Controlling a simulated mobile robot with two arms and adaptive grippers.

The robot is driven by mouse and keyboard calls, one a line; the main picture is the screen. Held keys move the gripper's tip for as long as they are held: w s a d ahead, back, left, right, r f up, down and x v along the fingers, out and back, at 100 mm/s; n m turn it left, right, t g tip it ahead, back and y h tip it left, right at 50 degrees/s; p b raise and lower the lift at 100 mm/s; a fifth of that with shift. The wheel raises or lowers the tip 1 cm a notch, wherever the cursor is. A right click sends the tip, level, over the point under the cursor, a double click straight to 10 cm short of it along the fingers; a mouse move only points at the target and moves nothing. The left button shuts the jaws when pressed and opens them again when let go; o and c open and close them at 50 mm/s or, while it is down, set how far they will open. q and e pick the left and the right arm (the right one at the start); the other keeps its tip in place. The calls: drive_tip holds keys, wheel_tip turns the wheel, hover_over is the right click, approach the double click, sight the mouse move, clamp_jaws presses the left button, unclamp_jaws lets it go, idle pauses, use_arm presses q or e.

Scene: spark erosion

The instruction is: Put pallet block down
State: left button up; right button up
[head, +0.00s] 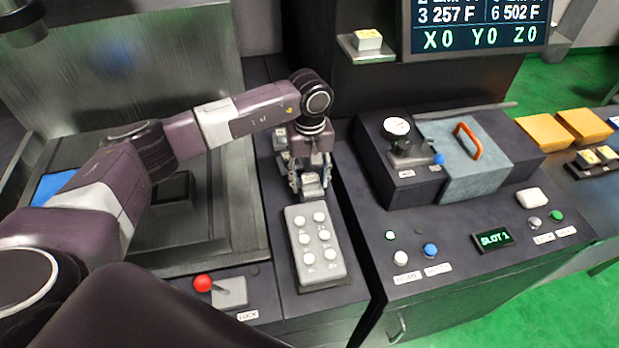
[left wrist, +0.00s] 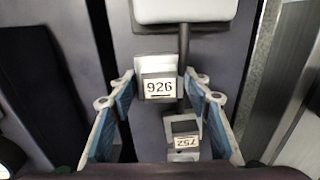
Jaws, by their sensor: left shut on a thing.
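My left gripper (head: 309,190) reaches down over the dark strip behind the grey button pad (head: 309,262). In the left wrist view its two blue-padded fingers (left wrist: 160,92) stand either side of a small grey pallet block (left wrist: 158,80) labelled 926. The gripper is shut on this block; the contact faces are not clear. The block also shows below the gripper in the head view (head: 311,184). A second small block (left wrist: 184,140) with an upside-down label, 752, sits nearer the palm in the left wrist view. My right gripper is not in view.
To the right is a console with a gauge (head: 397,127), a grey lid with an orange handle (head: 468,140) and a "SLOT 1" display (head: 493,239). A red-knobbed lever (head: 203,283) stands front left. A machine tank (head: 240,205) lies left under my arm.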

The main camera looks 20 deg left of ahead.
use_arm(q)
drive_tip(key=shift+f, duration=0.1)
drive_tip(key=o, duration=1.6)
